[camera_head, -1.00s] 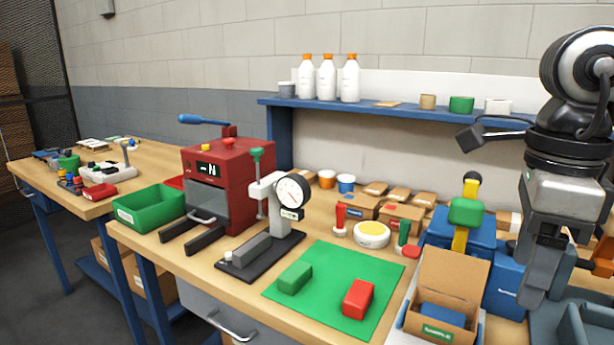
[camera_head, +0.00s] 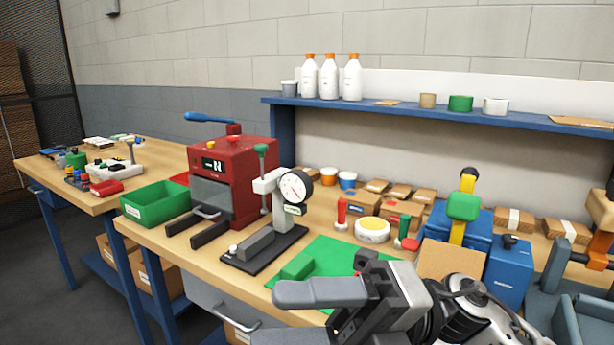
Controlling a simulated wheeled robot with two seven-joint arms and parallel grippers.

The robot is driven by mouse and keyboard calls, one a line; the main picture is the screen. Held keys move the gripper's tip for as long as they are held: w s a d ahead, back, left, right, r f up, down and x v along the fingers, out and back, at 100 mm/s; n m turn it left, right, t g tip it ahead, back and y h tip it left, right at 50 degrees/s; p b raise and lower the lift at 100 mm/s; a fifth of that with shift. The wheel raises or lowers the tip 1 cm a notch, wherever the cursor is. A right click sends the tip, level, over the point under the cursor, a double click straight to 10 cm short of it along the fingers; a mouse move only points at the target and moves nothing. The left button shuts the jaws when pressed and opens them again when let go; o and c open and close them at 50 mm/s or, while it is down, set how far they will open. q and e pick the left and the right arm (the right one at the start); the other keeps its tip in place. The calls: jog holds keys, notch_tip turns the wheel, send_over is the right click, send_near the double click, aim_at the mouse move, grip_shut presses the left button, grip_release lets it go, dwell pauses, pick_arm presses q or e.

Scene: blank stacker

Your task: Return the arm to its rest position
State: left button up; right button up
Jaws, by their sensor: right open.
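My right arm comes in from the lower right. Its gripper (camera_head: 272,315) is low in front of the bench, pointing left, its grey fingers spread apart with nothing between them. It covers the front of the green mat (camera_head: 340,257). A green block (camera_head: 298,267) on the mat shows just above the upper finger. The red block is hidden behind the gripper and wrist. My left gripper is not in view.
A dial gauge stand (camera_head: 275,240), a red press (camera_head: 232,170) and a green bin (camera_head: 155,204) stand on the bench to the left. A cardboard box (camera_head: 452,260) is partly hidden behind my arm. A blue shelf (camera_head: 440,113) holds bottles and rolls.

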jog(key=w+d+f+m+t, duration=0.2)
jog(key=w+f+m+t, duration=0.15)
jog(key=m+t, duration=0.75)
jog(key=w+d+f+m+t, duration=0.25)
jog(key=w+m+t, duration=0.25)
jog(key=m+t, duration=0.6)
jog(key=w+d+f+m+t+h, duration=0.15)
jog(key=d+f+m+h, duration=0.25)
jog(key=f+m+h, duration=0.7)
jog(key=s+d+f+m+g+h, duration=0.2)
jog(key=s+f, duration=0.4)
jog(key=f, duration=0.4)
jog(key=s+d+f+m+g+h, duration=0.3)
jog(key=s+d+f+m+g, duration=0.1)
jog(key=f, duration=0.6)
jog(key=shift+s+d+f+m+h, duration=0.35)
jog(key=shift+s+m, duration=0.55)
jog(key=shift+s, duration=0.3)
jog(key=shift+r+g, duration=0.1)
jog(key=shift+g, duration=0.15)
